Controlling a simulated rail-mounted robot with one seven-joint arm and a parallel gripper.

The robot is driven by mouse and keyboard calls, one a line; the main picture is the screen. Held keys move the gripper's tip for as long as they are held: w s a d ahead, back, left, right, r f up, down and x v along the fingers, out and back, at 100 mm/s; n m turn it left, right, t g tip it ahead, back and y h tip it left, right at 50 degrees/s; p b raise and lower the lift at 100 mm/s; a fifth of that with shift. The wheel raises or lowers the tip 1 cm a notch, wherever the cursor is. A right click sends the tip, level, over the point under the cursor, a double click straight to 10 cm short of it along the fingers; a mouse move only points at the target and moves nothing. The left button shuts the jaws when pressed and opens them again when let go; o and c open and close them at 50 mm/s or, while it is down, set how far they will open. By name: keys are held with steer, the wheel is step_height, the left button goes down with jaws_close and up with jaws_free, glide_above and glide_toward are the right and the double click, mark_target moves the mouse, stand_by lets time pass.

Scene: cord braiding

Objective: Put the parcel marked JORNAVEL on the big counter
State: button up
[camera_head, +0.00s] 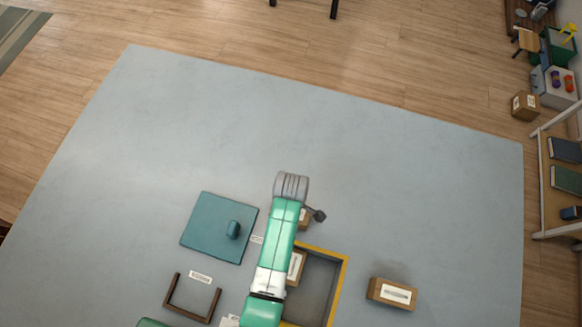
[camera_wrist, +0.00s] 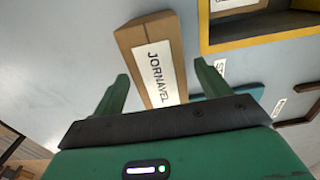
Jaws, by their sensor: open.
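The parcel marked JORNAVEL (camera_wrist: 136,40) is a brown box with a white label, outside the yellow-edged tray. In the wrist view it lies on the pale grey surface, its near end between the fingers of my gripper (camera_wrist: 161,80). The fingers are open, and I cannot tell whether they touch it. No surface in view is marked as the big counter.
The yellow-edged tray (camera_head: 339,285) holds another parcel (camera_head: 296,267). A labelled parcel (camera_head: 392,293) lies to its right. A teal lid-like panel (camera_head: 208,226) and a dark U-shaped frame (camera_head: 173,291) lie left. The grey surface (camera_head: 420,190) is clear towards the back.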

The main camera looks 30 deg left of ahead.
step_height(320, 180, up, 12)
steer(key=p, duration=0.4)
steer(key=w+d+r+m+t+y, duration=0.15)
steer(key=w+r+m+t, duration=0.3)
steer(key=r, duration=0.75)
steer(key=w+d+r+m+t, duration=0.25)
steer(key=w+r+t, duration=0.3)
steer(key=r, duration=0.75)
steer(key=w+d+r+m+t, duration=0.1)
steer(key=w+r+m+t, duration=0.4)
steer(key=r, duration=0.7)
steer(key=s+d+r+m+t, duration=0.2)
steer(key=s+r+t, duration=0.1)
steer(key=r, duration=0.7)
steer(key=s+d+r+m+t+h, duration=0.1)
steer(key=s+d+r+m+t, duration=0.1)
steer(key=s+r, duration=0.4)
steer(key=s+d+r+m+t, duration=0.3)
steer(key=s+r+m+t, duration=0.1)
steer(key=r, duration=1)
steer(key=shift+s+r+t, duration=0.25)
steer(key=shift+t, duration=0.25)
steer(key=shift+h, duration=0.25)
